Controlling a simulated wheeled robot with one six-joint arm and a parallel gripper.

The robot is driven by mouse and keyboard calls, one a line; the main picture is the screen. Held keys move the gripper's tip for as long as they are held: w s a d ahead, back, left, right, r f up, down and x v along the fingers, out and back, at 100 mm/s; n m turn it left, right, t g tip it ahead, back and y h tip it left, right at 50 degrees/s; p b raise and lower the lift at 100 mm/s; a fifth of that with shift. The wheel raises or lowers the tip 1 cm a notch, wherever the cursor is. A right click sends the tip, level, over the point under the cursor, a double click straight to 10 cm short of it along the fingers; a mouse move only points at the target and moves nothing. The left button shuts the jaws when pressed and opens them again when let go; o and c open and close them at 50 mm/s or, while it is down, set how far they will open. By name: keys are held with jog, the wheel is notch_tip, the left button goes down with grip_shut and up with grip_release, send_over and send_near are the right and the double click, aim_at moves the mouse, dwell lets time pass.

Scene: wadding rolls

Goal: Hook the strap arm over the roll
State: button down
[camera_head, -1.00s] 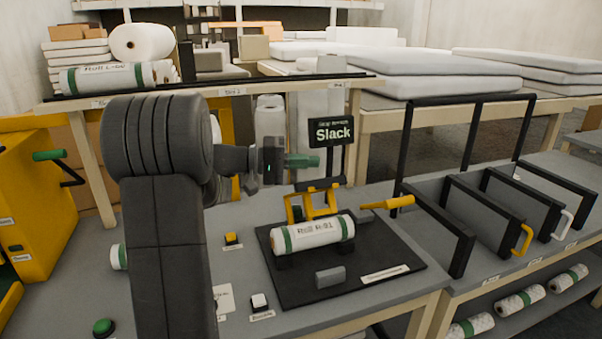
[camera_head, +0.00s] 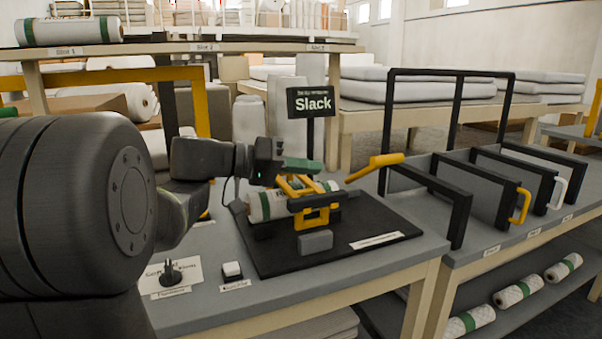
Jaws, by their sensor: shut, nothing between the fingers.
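The white roll (camera_head: 265,206) with green bands lies on the black stand (camera_head: 270,263). The yellow strap arm (camera_head: 311,216), with a black crossbar, passes over the roll's right part and hangs down at its front. I cannot tell whether it is latched there. My gripper (camera_head: 302,165), with green fingers, is shut and empty just above and behind the strap arm. Whether it touches the arm is unclear. A yellow lever handle (camera_head: 375,167) sticks up to the right. The sign behind (camera_head: 311,101) reads "Slack".
A grey block (camera_head: 315,242) stands at the stand's front. A white button (camera_head: 232,271) and a black knob (camera_head: 170,272) are at the bench's front left. Black frames with yellow and white handles (camera_head: 520,205) stand at the right. Another roll (camera_head: 68,31) lies on the back shelf.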

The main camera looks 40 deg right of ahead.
jog(key=f+b, duration=0.1)
jog(key=s+f+b, duration=0.2)
jog(key=shift+a+f, duration=0.25)
jog(key=shift+f, duration=0.1)
jog(key=shift+s+f+b, duration=0.15)
jog(key=shift+f+b, duration=0.2)
jog(key=shift+b, duration=0.1)
jog(key=shift+f, duration=0.15)
jog(key=shift+r+p, duration=0.3)
jog(key=shift+r, duration=0.2)
jog(key=w+a+r+p, duration=0.4)
jog(key=w+a+r, duration=0.1)
jog(key=a, duration=0.3)
jog(key=shift+w+a+r, duration=0.25)
jog(key=shift+w+a, duration=0.1)
jog(key=shift+w, duration=0.2)
jog(key=shift+d, duration=0.1)
